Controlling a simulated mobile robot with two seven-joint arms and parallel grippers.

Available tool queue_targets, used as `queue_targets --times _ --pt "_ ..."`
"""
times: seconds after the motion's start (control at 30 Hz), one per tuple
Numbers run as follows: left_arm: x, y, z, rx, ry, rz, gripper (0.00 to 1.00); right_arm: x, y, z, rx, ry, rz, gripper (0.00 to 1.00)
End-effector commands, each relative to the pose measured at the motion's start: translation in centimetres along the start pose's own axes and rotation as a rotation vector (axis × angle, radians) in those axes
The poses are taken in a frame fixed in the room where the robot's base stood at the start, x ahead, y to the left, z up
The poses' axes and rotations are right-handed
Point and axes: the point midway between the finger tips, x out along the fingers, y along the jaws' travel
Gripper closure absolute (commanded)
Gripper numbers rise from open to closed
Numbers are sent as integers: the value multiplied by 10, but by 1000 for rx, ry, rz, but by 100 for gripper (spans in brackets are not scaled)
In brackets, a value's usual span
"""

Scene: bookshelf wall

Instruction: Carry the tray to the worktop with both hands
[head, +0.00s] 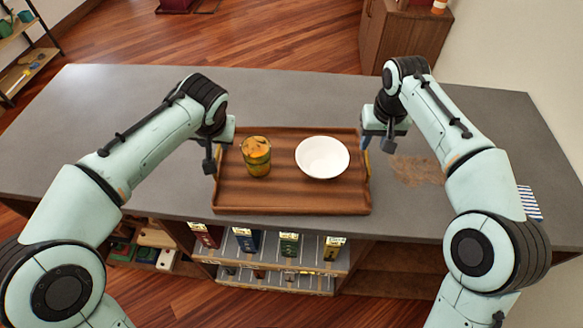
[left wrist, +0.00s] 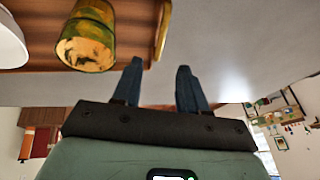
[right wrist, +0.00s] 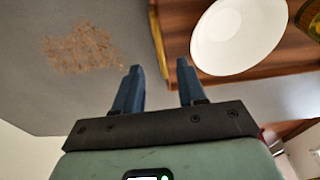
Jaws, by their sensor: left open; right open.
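The brown wooden tray (head: 300,200) lies flat on the grey worktop, near its front edge. On it stand a green and yellow patterned cup or jar (head: 256,157) at left and a white bowl (head: 322,157) at right. My left gripper (head: 209,165) is open at the tray's left side; its fingers (left wrist: 157,85) show a handle (left wrist: 161,30) close by in the left wrist view. My right gripper (head: 377,147) is open at the tray's right side, its fingers (right wrist: 157,85) near the other handle (right wrist: 159,40). Neither gripper clearly holds a handle.
A brown stained patch (head: 418,170) marks the worktop right of the tray, with a blue-striped cloth (head: 529,203) at the far right. The worktop (head: 300,95) is clear behind the tray.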

Motion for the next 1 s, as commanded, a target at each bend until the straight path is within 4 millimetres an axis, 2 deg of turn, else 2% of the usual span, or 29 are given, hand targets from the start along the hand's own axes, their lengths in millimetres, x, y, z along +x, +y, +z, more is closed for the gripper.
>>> queue_targets --times 0.03,0.3,0.5,0.7,1.0 --pt "11 -1 1 0 -6 -3 58 11 1 1 1 -6 1 60" --pt "65 0 1 -1 -5 -2 58 65 1 1 0 -6 1 60" --pt "95 0 1 0 -3 -2 58 94 1 0 0 -3 1 60" --pt "108 0 0 0 -1 0 58 108 0 0 1 -2 0 60" --pt "109 0 0 -1 0 0 58 109 0 0 0 -1 0 60"
